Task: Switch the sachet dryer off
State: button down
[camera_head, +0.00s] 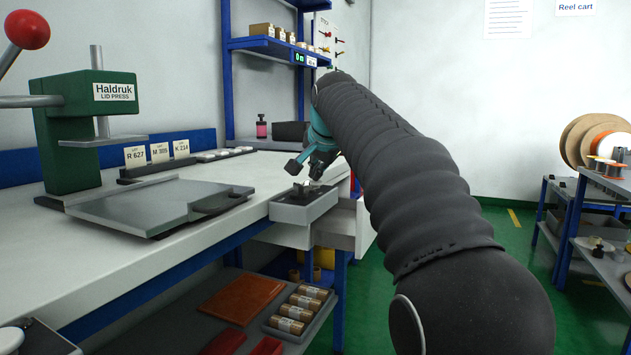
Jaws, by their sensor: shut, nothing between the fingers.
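My gripper (308,174) is at the bench's right end, pointing down, and is shut with nothing visible in it. It is above a small grey box (292,212) with a dark top at the bench's front edge. Small pale items lie at the top of that box, partly behind the fingers. I cannot tell from its look whether this box is the sachet dryer, and no switch on it can be made out. A flat grey lidded unit (150,205) with a dark handle lies on the bench to the left.
A green Haldruk lid press (85,130) with a red-knobbed lever stands at the left. Label cards (158,155) stand in a dark rack behind. A blue shelf (275,47) carries small boxes and a green display. A reel cart (600,200) is at the right; green floor lies between.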

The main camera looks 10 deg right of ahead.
jog(key=shift+r, duration=0.1)
jog(key=shift+r+p, duration=0.55)
jog(key=shift+p, duration=0.3)
notch_tip(320, 180, up, 6)
jog(key=p, duration=0.6)
